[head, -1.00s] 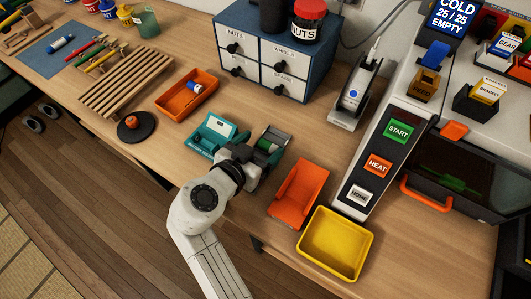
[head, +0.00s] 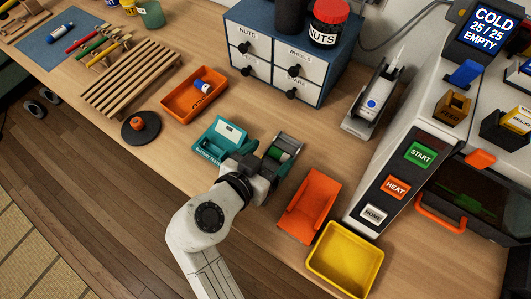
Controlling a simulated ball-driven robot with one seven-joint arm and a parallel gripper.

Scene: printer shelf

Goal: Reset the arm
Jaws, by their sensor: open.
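My white arm reaches up from the bottom of the head view. It ends in my dark grey gripper (head: 264,174), which is open low over the bench. The fingertips are small and partly hidden by the wrist, and I see nothing held between them. The gripper is between a teal box (head: 221,141) on its left and a dark holder with a green roll (head: 287,150) on its upper right. I cannot tell whether it touches either one.
An orange bin (head: 309,205) and a yellow tray (head: 345,259) lie to the right. The printer's button panel (head: 397,187) stands beyond them. An orange tray (head: 194,95), a wooden rack (head: 129,78) and drawers (head: 275,60) are farther back. Bare bench shows left of the teal box.

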